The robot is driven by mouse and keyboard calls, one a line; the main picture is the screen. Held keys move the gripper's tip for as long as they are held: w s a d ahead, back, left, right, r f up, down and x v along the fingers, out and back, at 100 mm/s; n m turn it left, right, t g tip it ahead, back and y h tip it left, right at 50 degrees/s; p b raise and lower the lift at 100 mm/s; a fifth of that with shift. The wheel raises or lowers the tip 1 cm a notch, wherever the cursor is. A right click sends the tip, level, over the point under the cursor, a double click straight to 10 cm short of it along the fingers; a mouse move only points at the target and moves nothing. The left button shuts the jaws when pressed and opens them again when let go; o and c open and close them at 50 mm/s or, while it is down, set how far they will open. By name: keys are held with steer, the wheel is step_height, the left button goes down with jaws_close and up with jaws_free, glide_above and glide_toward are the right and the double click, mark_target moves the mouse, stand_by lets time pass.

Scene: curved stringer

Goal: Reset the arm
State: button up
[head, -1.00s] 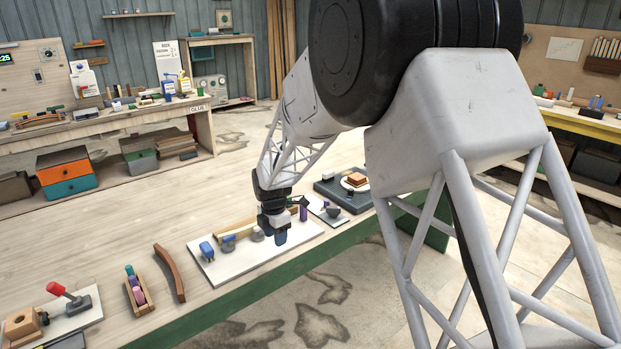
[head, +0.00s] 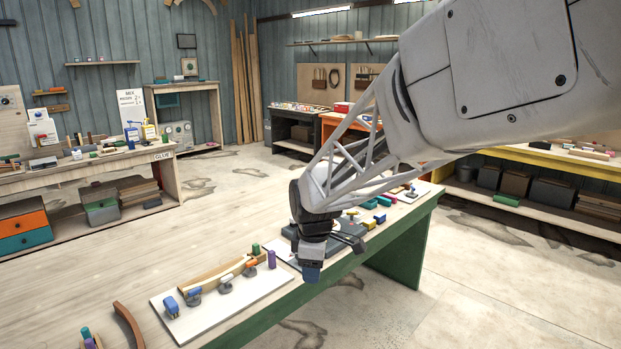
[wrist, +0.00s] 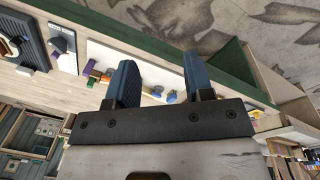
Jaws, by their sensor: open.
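My gripper (head: 312,272) hangs over the workbench, above and to the right of the white board, with blue fingers pointing down. In the wrist view its two fingers (wrist: 160,80) stand apart with nothing between them. The white board (head: 246,302) lies near the bench's front edge. A curved wooden strip (head: 210,275) lies along it with several small clamps; a blue one (head: 171,306) is at the left end. A purple cylinder (head: 272,259) and a green piece (head: 256,249) stand at the right end. My gripper partly hides the dark tray behind it.
Small coloured blocks (head: 376,219) lie on the bench right of my gripper. A brown curved piece (head: 128,325) lies at lower left. The bench's green front edge (head: 253,322) drops to the floor. The bench top (head: 130,265) behind the board is mostly bare.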

steer(key=s+d+r+m, duration=0.1)
steer(key=s+d+m, duration=0.4)
steer(key=s, duration=0.5)
steer(key=s+d+r+m+t, duration=0.1)
steer(key=s+d+r+m, duration=0.1)
steer(key=s+d+m, duration=0.4)
steer(key=s+d+r+m, duration=0.1)
steer(key=s+d+m, duration=0.4)
steer(key=s, duration=0.8)
steer(key=shift+s+d+r+m+t, duration=0.2)
steer(key=shift+s+d+m+t, duration=0.15)
steer(key=shift+d, duration=0.65)
steer(key=shift+c, duration=0.2)
